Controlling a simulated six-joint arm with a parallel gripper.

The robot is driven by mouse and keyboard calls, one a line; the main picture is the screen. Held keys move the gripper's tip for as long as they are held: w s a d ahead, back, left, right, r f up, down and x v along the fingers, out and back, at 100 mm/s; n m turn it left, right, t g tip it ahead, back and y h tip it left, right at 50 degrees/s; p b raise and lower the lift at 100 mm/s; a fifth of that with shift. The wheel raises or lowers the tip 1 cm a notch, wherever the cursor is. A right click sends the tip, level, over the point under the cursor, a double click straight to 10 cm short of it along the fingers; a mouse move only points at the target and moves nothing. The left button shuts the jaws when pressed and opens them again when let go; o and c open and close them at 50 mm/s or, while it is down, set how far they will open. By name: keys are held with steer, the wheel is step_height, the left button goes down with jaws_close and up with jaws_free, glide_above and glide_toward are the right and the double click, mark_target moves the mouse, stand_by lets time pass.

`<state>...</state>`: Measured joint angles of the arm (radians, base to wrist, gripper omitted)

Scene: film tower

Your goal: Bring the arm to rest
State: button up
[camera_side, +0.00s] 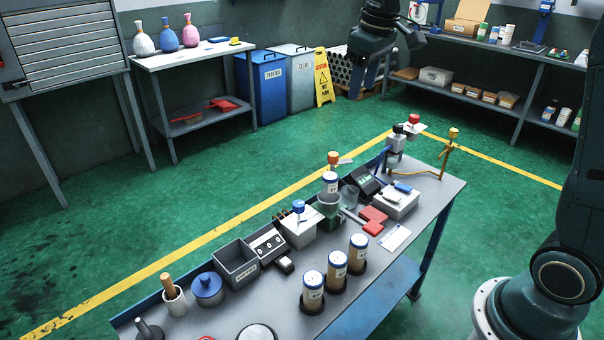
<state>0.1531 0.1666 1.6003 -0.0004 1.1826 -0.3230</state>
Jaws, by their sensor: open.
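My gripper (370,80) hangs at the top of the view, fingers pointing down. It is open with nothing between its fingers. It is high above and behind the far end of the workbench (438,196), clear of everything on it. My arm's base is at the lower right, beside the bench. Three brown canisters with white and blue tops, a near one (312,292), a middle one (336,270) and a far one (358,254), stand upright in dark round holders. Another canister (330,185) stands upright at the green container (328,207); its lower part is hidden.
A yellow caution sign (323,77) and blue bin (262,85) stand behind. The green floor (110,235) is open.

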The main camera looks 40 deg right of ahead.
steer(key=s+a+f+m+t, duration=0.1)
steer(key=s+a+f, duration=0.1)
steer(key=s, duration=1.1)
steer(key=s+a+f+m+t, duration=0.1)
steer(key=s+a, duration=0.3)
steer(key=s, duration=0.8)
steer(key=shift+s+a+f+t, duration=0.35)
steer(key=shift+f+t, duration=0.35)
